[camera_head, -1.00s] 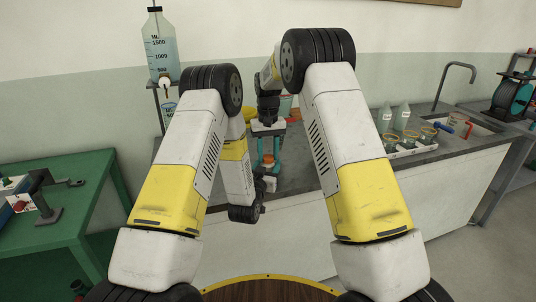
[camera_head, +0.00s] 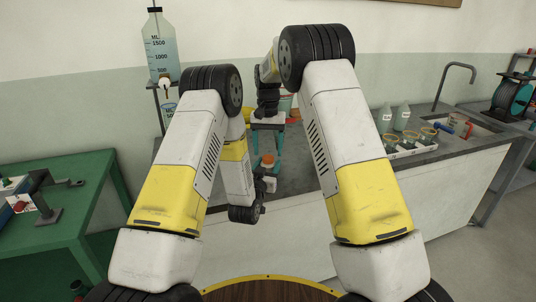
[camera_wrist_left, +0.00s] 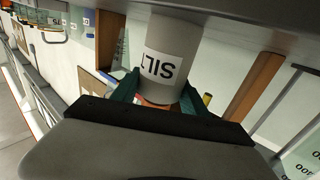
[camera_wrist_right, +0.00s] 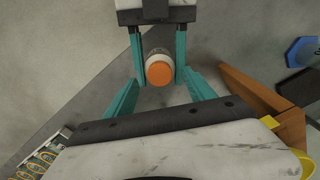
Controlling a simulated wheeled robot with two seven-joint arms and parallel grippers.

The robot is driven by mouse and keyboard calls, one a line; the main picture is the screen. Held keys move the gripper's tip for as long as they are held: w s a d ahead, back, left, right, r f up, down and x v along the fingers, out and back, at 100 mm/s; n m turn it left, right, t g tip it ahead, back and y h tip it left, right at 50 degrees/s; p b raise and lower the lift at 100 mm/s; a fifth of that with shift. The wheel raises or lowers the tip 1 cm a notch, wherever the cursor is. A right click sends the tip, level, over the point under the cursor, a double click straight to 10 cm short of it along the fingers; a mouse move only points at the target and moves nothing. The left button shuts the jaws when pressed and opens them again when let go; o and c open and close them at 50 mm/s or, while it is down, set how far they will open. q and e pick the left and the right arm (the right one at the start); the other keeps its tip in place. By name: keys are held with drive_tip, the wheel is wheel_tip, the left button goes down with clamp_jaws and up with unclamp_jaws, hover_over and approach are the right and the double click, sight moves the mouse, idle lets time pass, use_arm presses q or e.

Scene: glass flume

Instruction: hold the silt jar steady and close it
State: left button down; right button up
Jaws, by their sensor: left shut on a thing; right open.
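The silt jar (camera_wrist_left: 165,62) is a pale cylinder with a "SILT" label, upside down in the left wrist view. An orange lid (camera_wrist_right: 159,74) sits on its top in the right wrist view; whether it is fully tightened cannot be told. My left gripper (camera_wrist_left: 158,90) is shut on the jar from the side and holds it upright. In the head view the jar's orange top (camera_head: 268,159) shows just above the left gripper. My right gripper (camera_head: 266,152) points down from above, open, with its teal fingers on either side of the lid and apart from it.
A grey counter (camera_head: 305,178) lies around the jar. A green table (camera_head: 75,215) is at far left.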

wheel_tip(320, 180, up, 10)
drive_tip(key=shift+f, duration=0.2)
use_arm(q)
drive_tip(key=c, duration=0.5)
unclamp_jaws()
drive_tip(key=shift+s, duration=0.1)
drive_tip(key=v, duration=0.7)
drive_tip(key=shift+s+a, duration=0.15)
drive_tip(key=shift+s, duration=0.15)
drive_tip(key=shift+r, duration=0.1)
